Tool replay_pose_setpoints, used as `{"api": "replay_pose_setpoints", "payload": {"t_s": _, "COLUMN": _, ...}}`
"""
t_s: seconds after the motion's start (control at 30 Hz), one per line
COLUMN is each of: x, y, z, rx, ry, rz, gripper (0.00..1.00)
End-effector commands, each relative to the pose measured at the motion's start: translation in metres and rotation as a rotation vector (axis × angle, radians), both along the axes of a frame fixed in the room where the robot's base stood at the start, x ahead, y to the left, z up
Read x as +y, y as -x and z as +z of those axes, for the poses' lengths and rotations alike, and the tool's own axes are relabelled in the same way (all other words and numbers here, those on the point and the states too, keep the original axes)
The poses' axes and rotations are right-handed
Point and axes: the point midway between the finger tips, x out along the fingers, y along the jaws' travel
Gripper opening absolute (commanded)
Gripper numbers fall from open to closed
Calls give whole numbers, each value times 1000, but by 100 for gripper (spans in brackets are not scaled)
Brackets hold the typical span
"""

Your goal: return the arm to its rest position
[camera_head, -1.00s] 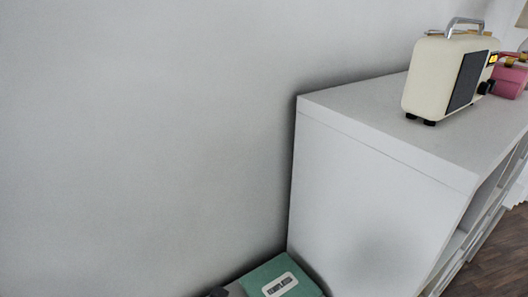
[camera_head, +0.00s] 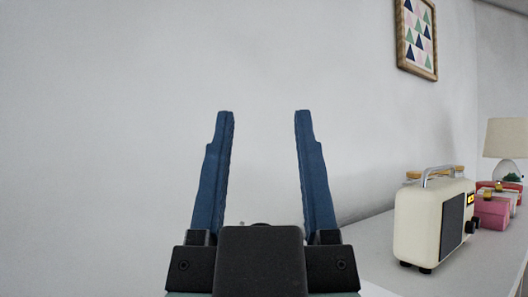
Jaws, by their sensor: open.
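My gripper (camera_head: 265,115) is in the lower middle of the head view, close to the camera. Its two blue fingers point up and stand wide apart. Nothing is between them; only the pale wall (camera_head: 130,110) shows behind. The dark gripper body hides part of what lies below and behind it.
A white cabinet top (camera_head: 378,258) is at the lower right. On it stand a cream radio (camera_head: 420,225) with a handle, a pink box (camera_head: 492,213) and a lamp (camera_head: 507,140) farther back. A framed triangle picture (camera_head: 417,38) hangs above. The left side shows only bare wall.

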Motion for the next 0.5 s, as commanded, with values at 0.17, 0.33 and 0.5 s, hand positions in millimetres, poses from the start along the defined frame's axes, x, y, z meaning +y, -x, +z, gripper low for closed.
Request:
{"api": "replay_pose_setpoints", "payload": {"t_s": 0.17, "x": -1, "y": 4, "z": 3, "rx": -16, "ry": -14, "rz": 12, "gripper": 57}}
{"api": "replay_pose_setpoints", "payload": {"t_s": 0.33, "x": -1, "y": 3, "z": 3, "rx": -13, "ry": -12, "rz": 10, "gripper": 57}}
{"api": "replay_pose_setpoints", "payload": {"t_s": 0.5, "x": 0, "y": 3, "z": -22, "rx": -12, "ry": -12, "rz": 13, "gripper": 57}}
